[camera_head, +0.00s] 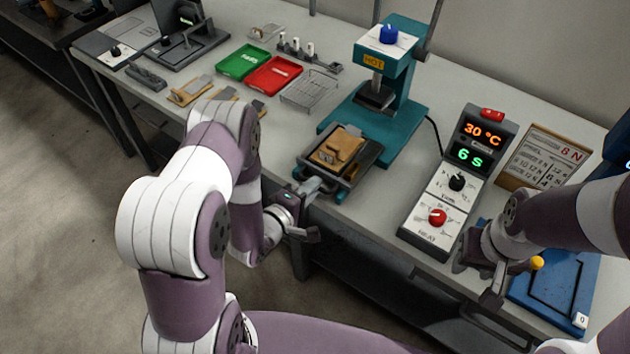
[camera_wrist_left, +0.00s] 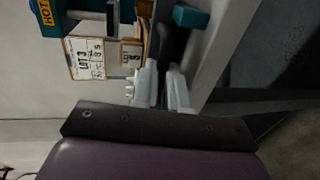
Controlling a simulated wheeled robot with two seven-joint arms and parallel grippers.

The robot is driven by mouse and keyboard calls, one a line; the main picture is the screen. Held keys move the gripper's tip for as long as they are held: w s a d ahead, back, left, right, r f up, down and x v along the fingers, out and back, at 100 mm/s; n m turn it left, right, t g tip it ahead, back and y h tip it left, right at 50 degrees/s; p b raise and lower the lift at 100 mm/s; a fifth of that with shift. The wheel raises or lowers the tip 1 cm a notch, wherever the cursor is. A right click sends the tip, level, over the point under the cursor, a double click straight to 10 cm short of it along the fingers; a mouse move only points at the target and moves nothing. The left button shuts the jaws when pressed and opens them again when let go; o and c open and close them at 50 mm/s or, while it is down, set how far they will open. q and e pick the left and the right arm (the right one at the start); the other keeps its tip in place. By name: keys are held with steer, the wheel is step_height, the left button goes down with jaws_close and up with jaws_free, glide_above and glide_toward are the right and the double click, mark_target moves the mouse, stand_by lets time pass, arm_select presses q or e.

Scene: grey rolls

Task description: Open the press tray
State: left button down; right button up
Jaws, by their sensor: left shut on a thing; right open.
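The teal press (camera_head: 402,75) with a blue knob and a "HOT" label stands at the back middle of the table. Its dark press tray (camera_head: 363,163) is out in front of the press head, toward the table's front edge, with a tan piece (camera_head: 338,147) lying on it. My left gripper (camera_head: 312,188) is at the tray's front and shut on the tray handle (camera_wrist_left: 163,48), which runs between the fingers in the left wrist view. My right gripper (camera_head: 492,287) is open and empty near the table's front edge, right of the control box.
The control box (camera_head: 457,185) shows 30 °C and 6 S. Right of it are a panel card (camera_head: 548,155) and a blue device (camera_head: 560,285) with a yellow-knobbed lever. Green (camera_head: 243,62) and red (camera_head: 273,75) trays and a wire rack (camera_head: 310,90) lie left of the press.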

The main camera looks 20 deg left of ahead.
arm_select(q)
steer(key=shift+f+v, duration=0.25)
steer(key=shift+v, duration=1)
steer(key=c, duration=1.2)
jaws_free()
steer(key=shift+o, duration=0.2)
